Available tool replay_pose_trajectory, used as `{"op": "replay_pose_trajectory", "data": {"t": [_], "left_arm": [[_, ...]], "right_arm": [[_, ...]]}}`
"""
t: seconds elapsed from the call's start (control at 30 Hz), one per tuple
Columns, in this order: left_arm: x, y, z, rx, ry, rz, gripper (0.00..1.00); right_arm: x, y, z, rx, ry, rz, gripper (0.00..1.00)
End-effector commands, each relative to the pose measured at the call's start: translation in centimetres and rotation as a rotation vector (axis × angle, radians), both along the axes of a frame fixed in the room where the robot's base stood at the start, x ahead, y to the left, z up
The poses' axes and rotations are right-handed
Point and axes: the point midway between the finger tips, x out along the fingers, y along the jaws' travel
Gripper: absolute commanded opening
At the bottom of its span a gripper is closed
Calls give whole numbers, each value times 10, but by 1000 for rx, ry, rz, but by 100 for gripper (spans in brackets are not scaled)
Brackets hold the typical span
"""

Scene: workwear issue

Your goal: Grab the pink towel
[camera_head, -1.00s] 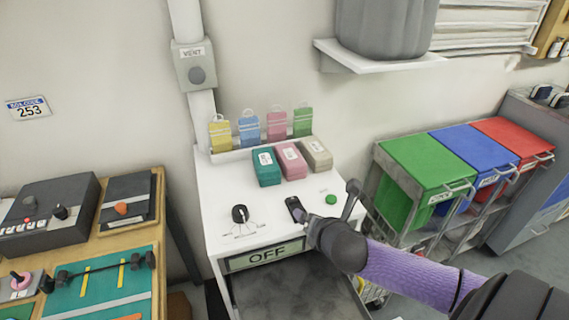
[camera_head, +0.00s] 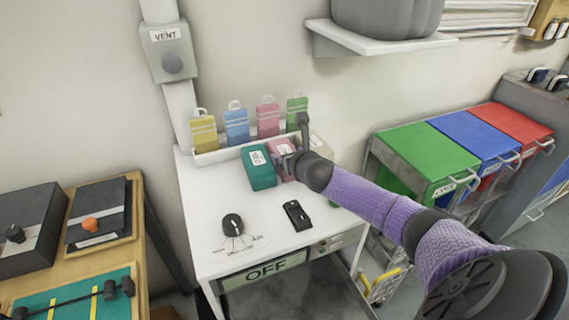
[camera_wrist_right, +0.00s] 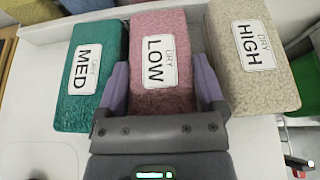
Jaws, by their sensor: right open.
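The pink towel (camera_head: 281,150) is a folded block with a "LOW" label, lying on the white table between a teal towel (camera_head: 258,167) and a beige towel (camera_head: 321,146). In the right wrist view the pink towel (camera_wrist_right: 160,62) lies between the two fingers of my right gripper (camera_wrist_right: 163,85), which are open on either side of it. The teal towel (camera_wrist_right: 92,70) labelled "MED" is left of the fingers and the beige one (camera_wrist_right: 252,60) labelled "HIGH" is right. In the head view my right gripper (camera_head: 296,150) partly covers the pink and beige towels. My left gripper is not seen.
Yellow, blue, pink and green tags stand in a rack (camera_head: 238,146) behind the towels. A black dial (camera_head: 232,225) and a black handheld device (camera_head: 297,215) are at the table's front. Colored bins (camera_head: 430,155) stand to the right.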

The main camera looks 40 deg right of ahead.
Motion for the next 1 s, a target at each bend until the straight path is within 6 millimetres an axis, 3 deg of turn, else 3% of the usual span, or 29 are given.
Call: {"op": "replay_pose_trajectory", "data": {"t": [0.13,0.5,0.73,1.0], "left_arm": [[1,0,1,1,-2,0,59],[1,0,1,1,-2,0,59],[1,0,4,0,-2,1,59],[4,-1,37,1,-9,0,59]], "right_arm": [[0,0,1,0,0,1,88],[0,0,1,2,-1,0,13],[0,0,7,1,-2,1,12],[0,0,79,-1,-6,1,12]]}}
